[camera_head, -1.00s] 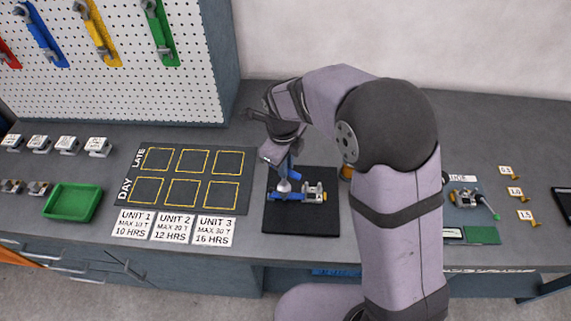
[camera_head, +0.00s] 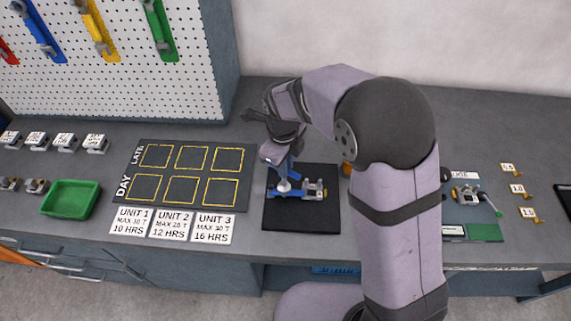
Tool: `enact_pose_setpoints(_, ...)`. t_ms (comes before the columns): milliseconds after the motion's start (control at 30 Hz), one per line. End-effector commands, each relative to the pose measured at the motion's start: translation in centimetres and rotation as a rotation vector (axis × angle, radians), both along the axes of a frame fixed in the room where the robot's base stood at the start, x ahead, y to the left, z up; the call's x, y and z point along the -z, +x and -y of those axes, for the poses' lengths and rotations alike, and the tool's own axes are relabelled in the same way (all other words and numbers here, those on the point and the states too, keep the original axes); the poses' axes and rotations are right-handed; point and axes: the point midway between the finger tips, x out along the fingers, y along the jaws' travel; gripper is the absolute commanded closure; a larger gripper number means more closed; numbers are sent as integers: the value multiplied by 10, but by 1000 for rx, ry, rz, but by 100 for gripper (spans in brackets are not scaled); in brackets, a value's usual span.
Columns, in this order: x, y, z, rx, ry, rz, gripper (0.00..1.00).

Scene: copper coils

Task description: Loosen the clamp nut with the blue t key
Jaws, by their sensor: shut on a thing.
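My gripper (camera_head: 275,155) is shut on the blue t key (camera_head: 283,175) above the black mat (camera_head: 300,218). The key points down, and its silver lower end (camera_head: 284,186) is at the left part of a small clamp fixture (camera_head: 312,190). The fixture has blue, silver and yellowish parts and sits on the mat. The clamp nut cannot be made out; the key's end appears to cover its place. Whether the key is seated on the nut is too small to tell. My gripper and wrist hide part of the key's upper end.
A dark board with yellow squares (camera_head: 190,175) lies left of the mat. A green tray (camera_head: 70,199) and several labelled blocks stand farther left. Wrenches hang on the pegboard (camera_head: 150,85). Another device (camera_head: 468,194) sits at the right, beyond my arm.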

Motion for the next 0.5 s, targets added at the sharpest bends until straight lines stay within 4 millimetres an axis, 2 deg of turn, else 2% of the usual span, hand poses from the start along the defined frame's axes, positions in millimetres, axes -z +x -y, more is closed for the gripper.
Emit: enact_pose_setpoints(500,6,0,0,0,0,1,100)
